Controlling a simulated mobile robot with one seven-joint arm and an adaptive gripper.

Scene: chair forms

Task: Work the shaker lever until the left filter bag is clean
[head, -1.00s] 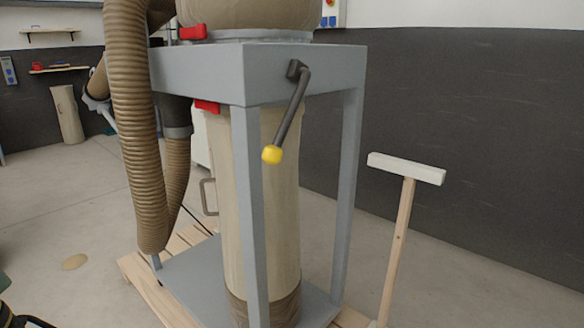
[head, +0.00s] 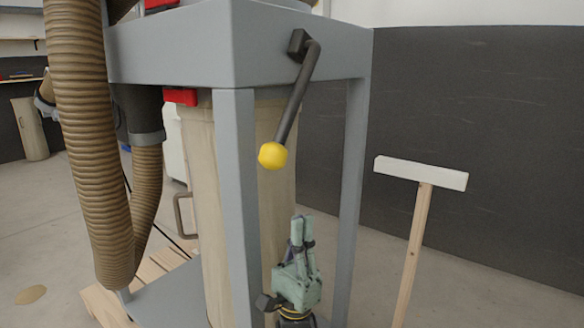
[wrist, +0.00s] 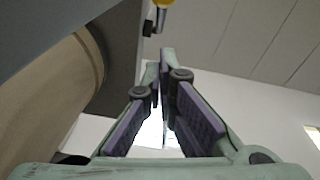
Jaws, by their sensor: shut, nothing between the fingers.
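The shaker lever (head: 294,104) is a dark bent bar on the grey frame, hanging down and tilted to the left, with a yellow knob (head: 272,155) at its lower end. The knob also shows at the top of the wrist view (wrist: 163,3). My gripper (head: 301,219) is pale green, points upward, and is shut and empty below and slightly right of the knob, apart from it. In the wrist view its fingertips (wrist: 158,60) come together. The tall beige filter bag (head: 222,200) hangs inside the frame behind a leg.
The grey steel frame (head: 235,180) has legs close to my gripper. A ribbed brown hose (head: 85,140) hangs at the left. A wooden T-shaped stand (head: 420,172) is at the right. Wooden pallet slats (head: 110,306) lie below. Floor between the frame and dark wall is open.

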